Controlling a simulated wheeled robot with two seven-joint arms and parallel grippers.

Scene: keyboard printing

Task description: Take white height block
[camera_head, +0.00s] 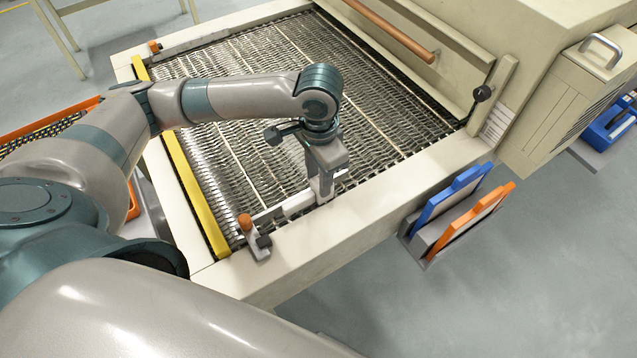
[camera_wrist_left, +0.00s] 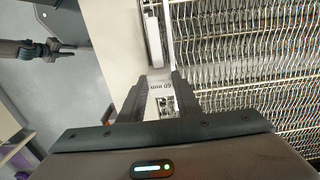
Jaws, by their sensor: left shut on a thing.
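The white height block (camera_wrist_left: 163,88), marked "60 mm", is between the dark fingers of my left gripper (camera_wrist_left: 160,92) in the left wrist view. My left gripper (camera_head: 322,192) points down over the near edge of the conveyor in the head view and is shut on the block. The fingers mostly hide the block there. The block is by a white rail (camera_head: 298,203) along that edge; I cannot tell whether they touch. A dark gripper, apparently my right one (camera_wrist_left: 55,48), shows small at the left of the left wrist view; its jaw state is unclear.
The metal mesh conveyor (camera_head: 230,130) lies under my arm, with a yellow strip (camera_head: 182,170) on its left. An orange-knobbed clamp (camera_head: 255,238) stands at the near corner. A beige machine (camera_head: 545,60) stands behind.

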